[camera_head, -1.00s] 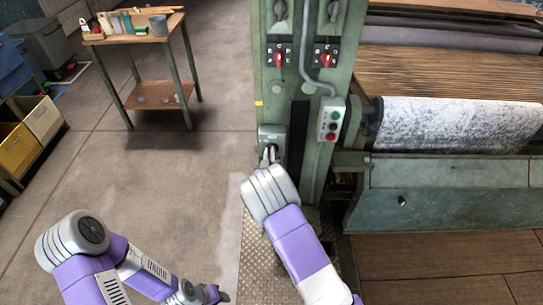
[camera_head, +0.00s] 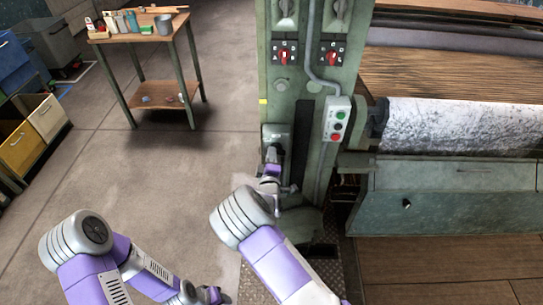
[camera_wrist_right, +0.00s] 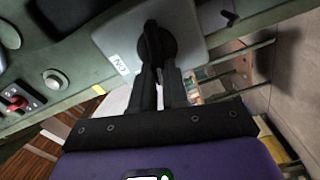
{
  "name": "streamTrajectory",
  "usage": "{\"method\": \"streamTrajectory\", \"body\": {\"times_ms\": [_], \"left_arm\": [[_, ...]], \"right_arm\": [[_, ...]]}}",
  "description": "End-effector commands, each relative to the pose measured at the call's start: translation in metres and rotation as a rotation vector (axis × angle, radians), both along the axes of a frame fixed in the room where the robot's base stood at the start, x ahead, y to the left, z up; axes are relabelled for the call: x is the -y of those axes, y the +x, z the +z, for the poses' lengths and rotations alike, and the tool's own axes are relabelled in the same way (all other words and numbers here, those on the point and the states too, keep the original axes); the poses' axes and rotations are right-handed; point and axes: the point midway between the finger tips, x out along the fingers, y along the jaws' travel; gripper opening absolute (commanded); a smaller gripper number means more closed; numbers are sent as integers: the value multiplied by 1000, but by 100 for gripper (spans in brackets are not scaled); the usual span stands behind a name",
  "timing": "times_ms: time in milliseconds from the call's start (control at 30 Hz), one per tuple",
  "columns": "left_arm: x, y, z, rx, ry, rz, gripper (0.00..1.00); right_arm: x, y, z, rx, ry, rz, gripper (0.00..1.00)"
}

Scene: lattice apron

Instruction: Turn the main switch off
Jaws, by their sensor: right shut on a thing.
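The main switch is a grey box (camera_head: 275,133) low on the green machine column. In the right wrist view its plate (camera_wrist_right: 190,20) carries a black rotary handle (camera_wrist_right: 157,40) and a white label (camera_wrist_right: 118,64) that appears to read ON, seen turned. My right gripper (camera_wrist_right: 160,74) has its two dark fingers closed on the handle. In the head view the right gripper (camera_head: 271,158) is at the front of the box and hides most of the handle. My left gripper (camera_head: 213,294) is low near the bottom edge, away from the switch; its jaws are too small to read.
Above the switch are two red selector knobs (camera_head: 284,57) and a push-button box (camera_head: 337,119) with a conduit. A roller machine (camera_head: 450,125) fills the right side. A wooden table (camera_head: 140,33) and yellow bins (camera_head: 22,146) stand at left. The floor between is clear.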

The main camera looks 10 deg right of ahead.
Motion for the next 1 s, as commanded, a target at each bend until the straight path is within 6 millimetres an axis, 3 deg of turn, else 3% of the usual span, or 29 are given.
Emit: {"method": "streamTrajectory", "body": {"times_ms": [400, 1000], "left_arm": [[0, 0, -4, 0, 0, 0, 43], [0, 0, -4, 0, 0, 0, 43]], "right_arm": [[-1, 0, -4, -63, -220, 0, 0], [0, 0, -4, -76, -267, 0, 0]]}}
